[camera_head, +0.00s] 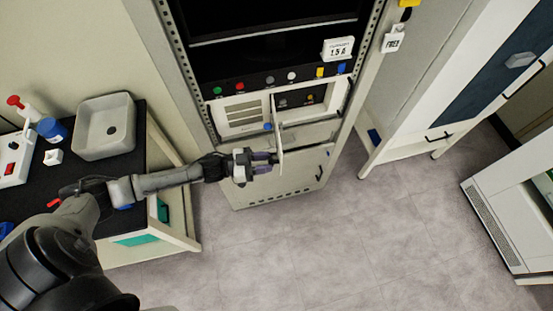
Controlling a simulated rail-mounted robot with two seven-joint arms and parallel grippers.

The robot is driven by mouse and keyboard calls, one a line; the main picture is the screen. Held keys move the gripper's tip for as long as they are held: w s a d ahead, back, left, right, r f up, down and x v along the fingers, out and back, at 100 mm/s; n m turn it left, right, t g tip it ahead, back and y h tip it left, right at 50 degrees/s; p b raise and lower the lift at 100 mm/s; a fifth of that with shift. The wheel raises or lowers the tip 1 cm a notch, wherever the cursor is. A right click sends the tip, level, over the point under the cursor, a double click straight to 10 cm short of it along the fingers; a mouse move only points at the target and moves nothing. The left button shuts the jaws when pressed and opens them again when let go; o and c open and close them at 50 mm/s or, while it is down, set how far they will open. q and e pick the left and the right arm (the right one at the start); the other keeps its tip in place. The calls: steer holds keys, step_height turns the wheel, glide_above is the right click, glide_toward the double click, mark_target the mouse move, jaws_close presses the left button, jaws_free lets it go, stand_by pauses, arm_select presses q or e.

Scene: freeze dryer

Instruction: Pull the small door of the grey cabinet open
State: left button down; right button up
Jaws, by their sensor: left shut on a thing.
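The grey cabinet (232,190) stands at the centre top. Its small door (278,122) is seen nearly edge-on and stands swung out from the front. To its right a dark opening (312,95) shows behind it. My left arm reaches in from the left, and my left gripper (268,162) is shut at the lower, near edge of the small door. The exact grip point is small and partly hidden by the fingers. My right gripper is not in view.
A black-topped bench (95,180) with a grey basin (105,125), blue-capped container (52,130) and red-knobbed item (14,101) is at the left. A white cabinet (460,60) stands right, another white unit (505,210) at far right. The tiled floor in front is clear.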

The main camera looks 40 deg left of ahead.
arm_select(q)
steer(key=shift+s+a+f+m+g+h, duration=0.1)
steer(key=shift+s+a+m+g+h, duration=0.35)
steer(key=shift+a, duration=0.2)
steer(key=shift+s+a+f+m+g+h, duration=0.1)
steer(key=shift+s+a+m+g+h, duration=0.1)
steer(key=shift+a+m+g+h, duration=0.3)
steer(key=shift+a, duration=0.1)
steer(key=c, duration=0.8)
jaws_free()
steer(key=shift+r, duration=0.1)
steer(key=shift+b+v, duration=0.4)
steer(key=shift+v, duration=6.5)
steer(key=shift+r, duration=0.15)
